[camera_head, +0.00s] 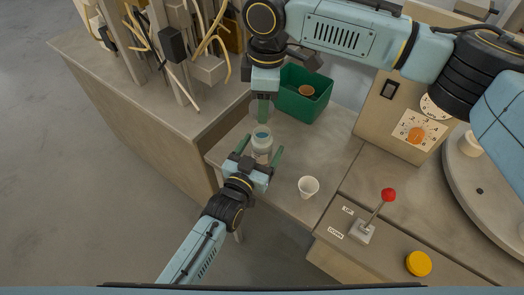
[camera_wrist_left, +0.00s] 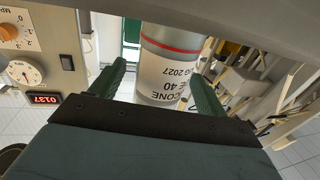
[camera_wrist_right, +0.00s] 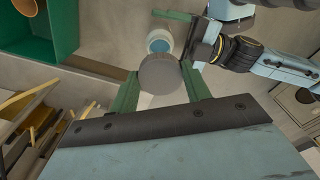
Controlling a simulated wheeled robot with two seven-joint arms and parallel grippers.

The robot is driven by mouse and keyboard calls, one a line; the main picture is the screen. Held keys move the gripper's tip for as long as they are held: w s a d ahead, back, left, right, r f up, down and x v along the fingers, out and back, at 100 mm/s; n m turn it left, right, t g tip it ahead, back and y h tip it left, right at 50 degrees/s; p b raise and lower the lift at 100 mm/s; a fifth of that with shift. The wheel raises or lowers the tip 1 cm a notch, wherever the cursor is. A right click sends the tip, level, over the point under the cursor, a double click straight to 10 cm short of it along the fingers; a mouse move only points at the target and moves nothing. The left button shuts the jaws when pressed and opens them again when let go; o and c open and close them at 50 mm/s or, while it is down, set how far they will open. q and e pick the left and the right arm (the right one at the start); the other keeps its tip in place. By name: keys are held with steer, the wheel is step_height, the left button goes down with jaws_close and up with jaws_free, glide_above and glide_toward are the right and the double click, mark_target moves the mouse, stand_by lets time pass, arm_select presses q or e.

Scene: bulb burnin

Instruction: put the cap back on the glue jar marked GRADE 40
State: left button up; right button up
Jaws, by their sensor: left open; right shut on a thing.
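The glue jar (camera_head: 262,148) is white with an open top and bluish contents. It stands upright on the grey bench; its label in the left wrist view (camera_wrist_left: 160,75) shows a 40 and a red band. My left gripper (camera_head: 261,152) is open, with a green finger on each side of the jar. My right gripper (camera_head: 263,110) points down above the jar, shut on a round grey cap (camera_wrist_right: 160,73). The cap is apart from the jar, whose mouth shows beyond it in the right wrist view (camera_wrist_right: 159,42).
A green bin (camera_head: 305,96) with a brown round thing inside stands behind right. A white cup (camera_head: 308,187) stands right of the jar. A red-knobbed lever (camera_head: 388,196), a yellow button (camera_head: 418,263) and a dial box (camera_head: 405,115) are further right. Cables hang at left.

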mark_target(263, 132)
arm_select(q)
steer(key=shift+w+d, duration=0.15)
steer(key=shift+w, duration=0.15)
steer(key=c, duration=1.4)
steer(key=shift+c, duration=0.2)
arm_select(e)
steer(key=shift+f, duration=2.5)
